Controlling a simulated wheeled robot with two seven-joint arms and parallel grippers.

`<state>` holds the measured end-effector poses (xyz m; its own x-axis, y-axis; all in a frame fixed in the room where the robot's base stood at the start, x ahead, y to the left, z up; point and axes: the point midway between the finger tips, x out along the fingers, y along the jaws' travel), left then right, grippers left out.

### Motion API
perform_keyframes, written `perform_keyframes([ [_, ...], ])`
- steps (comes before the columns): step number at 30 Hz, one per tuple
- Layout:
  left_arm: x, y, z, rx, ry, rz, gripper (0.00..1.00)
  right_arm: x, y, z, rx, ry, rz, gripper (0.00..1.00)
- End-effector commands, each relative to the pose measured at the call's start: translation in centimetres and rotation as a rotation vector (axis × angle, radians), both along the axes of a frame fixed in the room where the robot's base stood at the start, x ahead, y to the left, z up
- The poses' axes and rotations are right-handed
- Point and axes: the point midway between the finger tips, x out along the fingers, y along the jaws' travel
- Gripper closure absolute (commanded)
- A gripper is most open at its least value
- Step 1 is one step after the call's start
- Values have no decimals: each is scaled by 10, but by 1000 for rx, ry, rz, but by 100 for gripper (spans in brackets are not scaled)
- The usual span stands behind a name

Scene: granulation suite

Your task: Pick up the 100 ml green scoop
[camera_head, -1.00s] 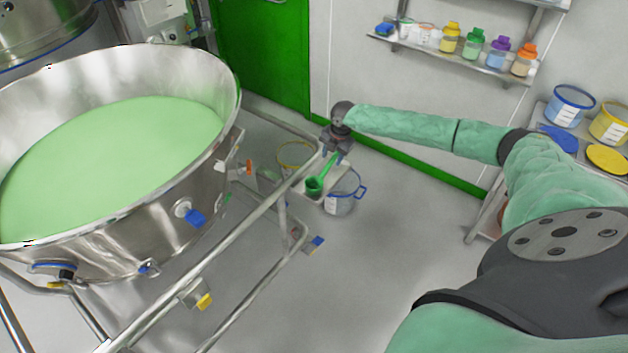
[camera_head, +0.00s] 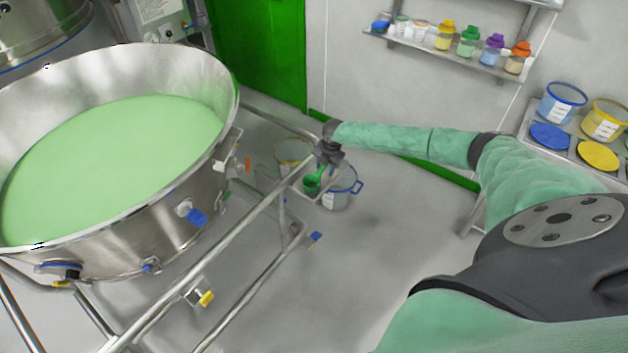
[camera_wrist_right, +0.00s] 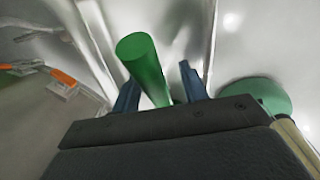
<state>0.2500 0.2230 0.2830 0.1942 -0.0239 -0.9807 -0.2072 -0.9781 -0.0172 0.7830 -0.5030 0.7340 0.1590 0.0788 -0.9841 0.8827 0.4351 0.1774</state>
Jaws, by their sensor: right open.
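The green scoop (camera_head: 313,184) is on a small shelf on the steel frame beside the big bowl. Its cup shows in the head view; most of its handle is hidden by my right gripper (camera_head: 327,160). In the right wrist view, the green handle (camera_wrist_right: 143,62) rises between the two blue fingers of my right gripper (camera_wrist_right: 160,88), which are apart with a gap visible beside the handle. A round green part, likely the scoop's cup (camera_wrist_right: 262,93), shows at the right there. My left gripper is not in view.
A large steel bowl (camera_head: 190,150) of green material fills the left. Frame rails (camera_head: 240,225) run close to the scoop. Open buckets, one with a blue rim (camera_head: 340,192), stand below it. Bottles line a wall shelf (camera_head: 445,63). The floor at centre is clear.

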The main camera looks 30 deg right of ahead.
Motion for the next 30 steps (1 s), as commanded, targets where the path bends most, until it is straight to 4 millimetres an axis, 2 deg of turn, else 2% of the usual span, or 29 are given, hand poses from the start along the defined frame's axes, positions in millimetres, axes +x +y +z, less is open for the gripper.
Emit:
perform_keyframes([
  [8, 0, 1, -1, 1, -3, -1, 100, 0, 1, -2, 0, 0, 0, 57],
  [15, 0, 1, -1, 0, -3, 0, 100, 0, 0, -2, 0, 0, 0, 100],
  [29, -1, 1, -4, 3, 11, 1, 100, 1, 0, 4, 0, -1, 0, 100],
  [30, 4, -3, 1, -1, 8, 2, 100, 1, 0, 7, 0, -1, 0, 100],
])
